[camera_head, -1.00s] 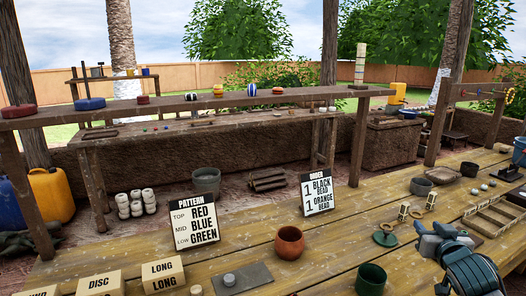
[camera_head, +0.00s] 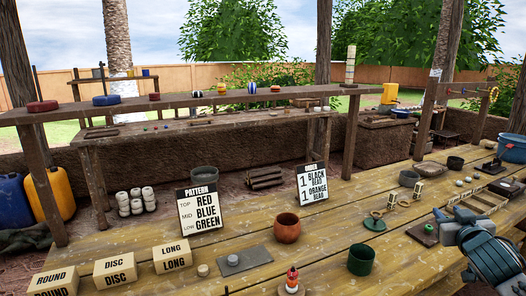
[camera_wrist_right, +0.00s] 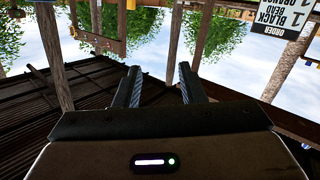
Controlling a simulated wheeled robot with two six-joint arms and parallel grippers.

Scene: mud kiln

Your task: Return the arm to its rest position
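My right gripper (camera_head: 454,216) is at the right of the head view, above the wooden table. In the right wrist view its two fingers (camera_wrist_right: 158,86) stand apart with nothing between them, so it is open and empty. That view shows sky and posts, with the order sign (camera_wrist_right: 286,20) upside down at the top right. My left gripper is in neither view.
The plank table (camera_head: 330,235) holds a terracotta pot (camera_head: 287,228), a dark green cup (camera_head: 361,260), a pattern sign (camera_head: 199,210) and labelled blocks (camera_head: 115,268). A raised shelf beam (camera_head: 190,98) crosses behind. A dark board (camera_head: 424,234) lies left of the gripper.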

